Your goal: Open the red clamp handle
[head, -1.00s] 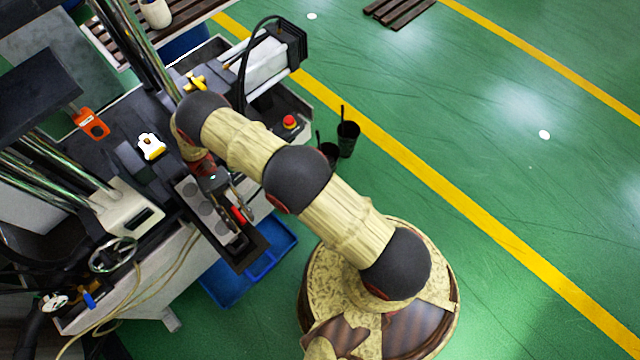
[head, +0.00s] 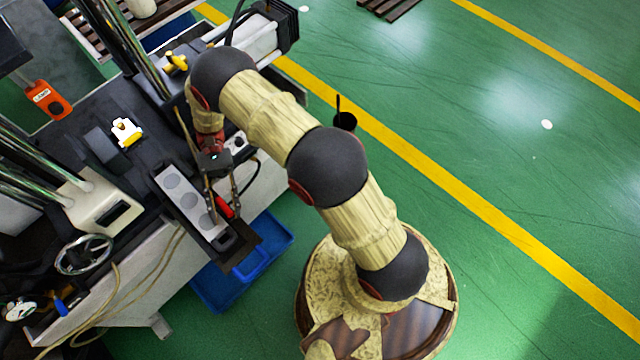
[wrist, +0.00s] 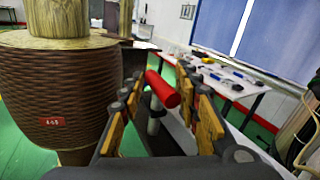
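The red clamp handle (head: 225,207) is a short red grip by the right side of a grey mould plate (head: 170,182) with round discs. In the wrist view the red handle (wrist: 162,90) is a tilted cylinder above a metal post. My gripper (head: 224,212) points down over the plate's near end, one finger on each side of the handle. In the wrist view my gripper (wrist: 160,75) is open, with gaps visible between the handle and the fingers. Whether a finger touches it low down is unclear.
The machine's chrome columns and a handwheel (head: 83,255) stand to the left. A blue tray (head: 270,240) lies below the plate's end.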

